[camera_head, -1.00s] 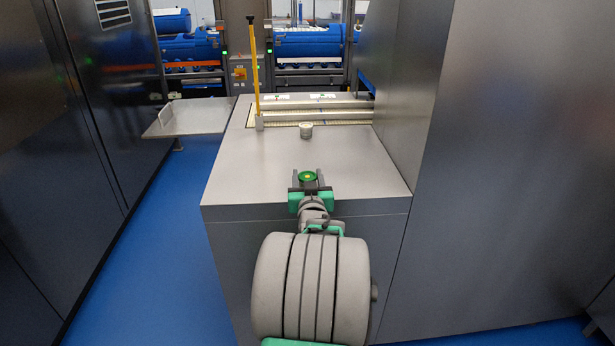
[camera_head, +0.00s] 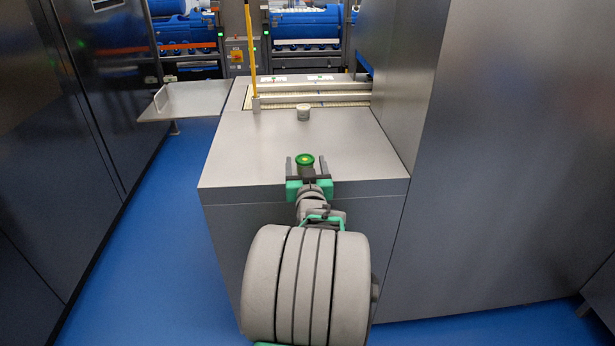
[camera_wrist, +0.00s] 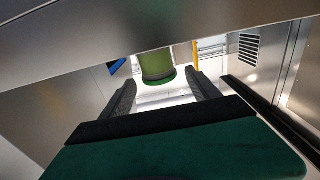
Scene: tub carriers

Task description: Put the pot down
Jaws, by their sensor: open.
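The pot (camera_head: 304,160), with a bright green top, appears to stand upright on the grey counter (camera_head: 240,155) near its front edge. My gripper (camera_head: 307,167) is open, one dark finger on each side of the pot. In the wrist view, which looks upside down, the green pot (camera_wrist: 157,66) shows between and beyond the spread fingertips of my gripper (camera_wrist: 162,84), with a gap on both sides.
A yellow pole (camera_head: 250,55) rises at the back left, near a ribbed belt (camera_head: 320,98). A tall grey cabinet (camera_head: 480,150) closes off the right. A flat shelf (camera_head: 187,101) juts out left, above blue floor.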

